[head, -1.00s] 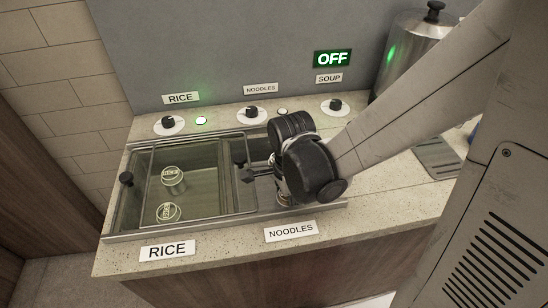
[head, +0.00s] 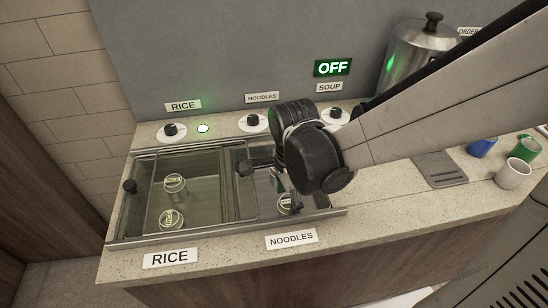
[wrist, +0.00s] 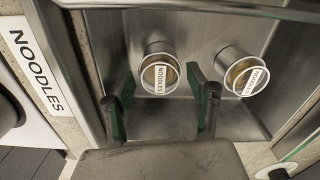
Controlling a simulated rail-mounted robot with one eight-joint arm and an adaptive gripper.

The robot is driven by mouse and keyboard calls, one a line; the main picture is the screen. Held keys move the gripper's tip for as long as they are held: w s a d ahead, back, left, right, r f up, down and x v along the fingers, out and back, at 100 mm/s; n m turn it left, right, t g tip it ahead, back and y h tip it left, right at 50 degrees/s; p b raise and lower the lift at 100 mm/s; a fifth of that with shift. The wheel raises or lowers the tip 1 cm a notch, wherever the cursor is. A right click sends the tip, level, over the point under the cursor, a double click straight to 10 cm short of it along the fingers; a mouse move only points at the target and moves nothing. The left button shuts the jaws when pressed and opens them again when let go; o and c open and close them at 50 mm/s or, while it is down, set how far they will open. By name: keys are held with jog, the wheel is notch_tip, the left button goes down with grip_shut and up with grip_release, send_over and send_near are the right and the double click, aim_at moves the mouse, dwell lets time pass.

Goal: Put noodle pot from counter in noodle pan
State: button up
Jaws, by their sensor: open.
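My gripper (head: 288,190) is open and empty above the noodle pan (head: 322,203), the right-hand steel well. In the wrist view my gripper (wrist: 160,80) has its two green-lined fingers apart. Two noodle pots stand in the pan there. One noodle pot (wrist: 160,76) is just beyond the fingertips, in line with the gap. The other noodle pot (wrist: 243,76) is to its right. In the head view one noodle pot (head: 286,207) shows below the fingers; my wrist hides much of the pan. No noodle pot shows on the visible counter.
The rice pan (head: 200,205) on the left holds two pots under a glass lid. Knobs line the back of the counter. A steel soup kettle (head: 408,60) stands at back right. Blue, green and white cups (head: 513,174) stand on the right.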

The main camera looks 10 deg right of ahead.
aim_at(289, 202)
notch_tip(289, 202, up, 6)
jog(key=shift+r+p, duration=0.15)
jog(key=shift+p, duration=0.55)
jog(key=shift+d+r+n, duration=0.1)
jog(key=shift+r+n, duration=0.2)
jog(key=shift+r, duration=0.15)
jog(key=s+d+r+n+t, duration=0.4)
jog(key=r+n, duration=0.6)
jog(key=n, duration=0.5)
jog(key=d+t, duration=0.2)
jog(key=t, duration=0.1)
jog(key=shift+s+d+n, duration=0.15)
jog(key=shift+d+n, duration=0.15)
jog(key=shift+d, duration=0.05)
jog(key=shift+c, duration=0.4)
